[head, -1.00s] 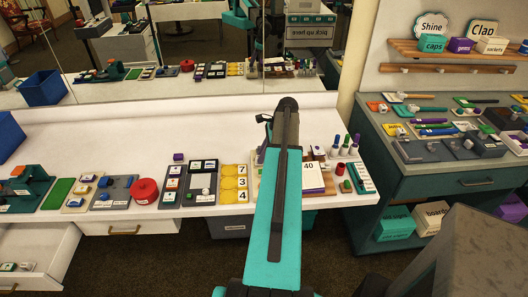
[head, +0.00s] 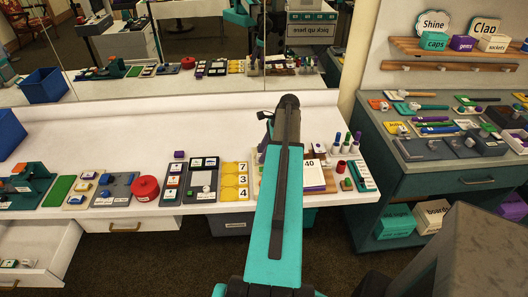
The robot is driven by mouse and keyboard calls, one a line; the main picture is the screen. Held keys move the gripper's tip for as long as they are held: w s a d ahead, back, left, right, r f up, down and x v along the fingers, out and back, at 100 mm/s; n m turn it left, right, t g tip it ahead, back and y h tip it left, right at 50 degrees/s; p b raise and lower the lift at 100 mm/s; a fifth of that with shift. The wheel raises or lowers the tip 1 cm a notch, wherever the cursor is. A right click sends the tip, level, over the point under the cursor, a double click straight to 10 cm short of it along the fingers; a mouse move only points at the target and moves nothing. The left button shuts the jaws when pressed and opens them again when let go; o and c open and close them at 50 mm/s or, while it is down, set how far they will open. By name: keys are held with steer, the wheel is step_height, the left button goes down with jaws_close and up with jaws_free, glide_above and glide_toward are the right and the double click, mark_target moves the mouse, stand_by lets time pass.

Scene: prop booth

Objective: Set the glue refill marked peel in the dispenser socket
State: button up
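I cannot make out a glue refill marked peel; most labels are too small to read. I cannot tell which thing is the dispenser socket. A teal device (head: 38,172) stands at the left end of the white counter. A dark tray with small labelled blocks (head: 172,181) and a dark grey panel with pale squares and a round pale part (head: 205,188) lie left of my arm. My arm rises through the middle of the view and hides part of the counter. My gripper is hidden behind it, so its state and any load do not show.
The white counter (head: 130,138) is bare toward the mirror. An open drawer (head: 35,262) juts out at left. A dark cabinet with tools (head: 460,190) stands at right.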

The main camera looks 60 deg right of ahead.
steer(key=b+v, duration=0.3)
steer(key=v, duration=1)
steer(key=shift+r, duration=0.3)
steer(key=shift+r, duration=0.15)
stand_by(0.6)
